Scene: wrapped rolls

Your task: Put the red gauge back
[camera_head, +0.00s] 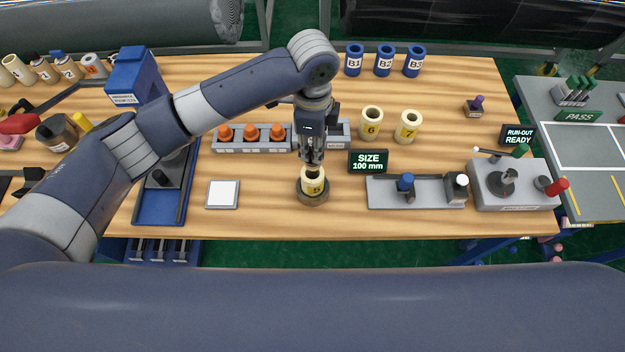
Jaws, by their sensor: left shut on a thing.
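My left gripper (312,168) points down over the middle of the table, shut on a small cream roll (313,186) with a dark number on its label. The roll stands upright at a round brown base (313,198); I cannot tell whether its weight rests there. No object is clearly marked as the red gauge. A red piece (18,124) lies at the far left, partly cut off by the frame. A red knob (557,187) sits on the grey fixture (512,190) at the right. My right gripper is not in view.
A grey rack with orange cones (250,132) stands left of the gripper. Cream rolls (371,122) and a SIZE 100 mm sign (368,161) stand to its right. A white pad (222,194) and a grey holder with a blue knob (405,183) lie near the front edge.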

